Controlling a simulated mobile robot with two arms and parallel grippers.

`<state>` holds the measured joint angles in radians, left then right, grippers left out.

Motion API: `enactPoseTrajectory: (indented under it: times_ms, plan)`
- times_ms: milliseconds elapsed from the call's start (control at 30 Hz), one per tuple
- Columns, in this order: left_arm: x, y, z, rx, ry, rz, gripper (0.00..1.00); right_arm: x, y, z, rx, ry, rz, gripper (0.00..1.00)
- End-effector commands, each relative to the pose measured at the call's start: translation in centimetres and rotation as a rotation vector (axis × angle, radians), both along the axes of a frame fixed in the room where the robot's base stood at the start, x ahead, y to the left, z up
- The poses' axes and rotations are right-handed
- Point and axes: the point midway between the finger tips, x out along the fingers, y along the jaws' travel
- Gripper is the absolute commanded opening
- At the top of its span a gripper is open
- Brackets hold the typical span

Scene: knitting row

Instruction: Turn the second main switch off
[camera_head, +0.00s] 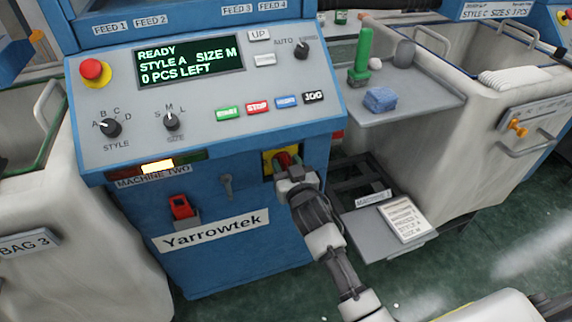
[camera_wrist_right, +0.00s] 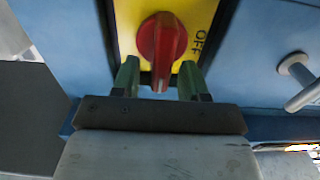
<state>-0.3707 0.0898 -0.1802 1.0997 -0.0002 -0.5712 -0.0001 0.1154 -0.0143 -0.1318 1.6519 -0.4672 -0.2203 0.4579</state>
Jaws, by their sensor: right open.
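The main switch is a red rotary knob (camera_head: 283,159) on a yellow plate (camera_head: 268,162), low on the front right of the blue machine labelled MACHINE TWO. In the right wrist view the red knob (camera_wrist_right: 162,42) has its handle pointing down the picture. The word OFF is printed on the yellow plate (camera_wrist_right: 186,22) to its right. My right gripper (camera_head: 290,172) is at the switch. In the wrist view its two green fingers (camera_wrist_right: 159,80) are open, one on each side of the handle's lower end, with gaps visible. My left gripper is not in view.
A grey lever (camera_wrist_right: 300,80) sticks out beside the plate. A red switch (camera_head: 181,207) sits lower left on the machine. The display (camera_head: 190,64) reads READY, 0 PCS LEFT. A grey side shelf (camera_head: 410,100) holds a blue block (camera_head: 380,99).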

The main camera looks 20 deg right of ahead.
Motion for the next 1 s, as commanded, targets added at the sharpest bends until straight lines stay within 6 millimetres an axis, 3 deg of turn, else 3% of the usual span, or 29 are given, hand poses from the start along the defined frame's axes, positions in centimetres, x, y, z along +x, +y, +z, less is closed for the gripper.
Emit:
enactPoseTrajectory:
  times_ms: [367,633,1000]
  plan:
    - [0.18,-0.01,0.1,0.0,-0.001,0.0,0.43,0.58,0.04,0.0,0.001,0.0,0.0,0.42]
    - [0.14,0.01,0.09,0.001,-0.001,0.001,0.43,0.56,0.05,-0.01,0.001,0.0,0.0,0.01]
    - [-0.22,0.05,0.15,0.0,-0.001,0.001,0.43,0.54,0.16,0.05,-0.045,-0.002,0.001,0.0]
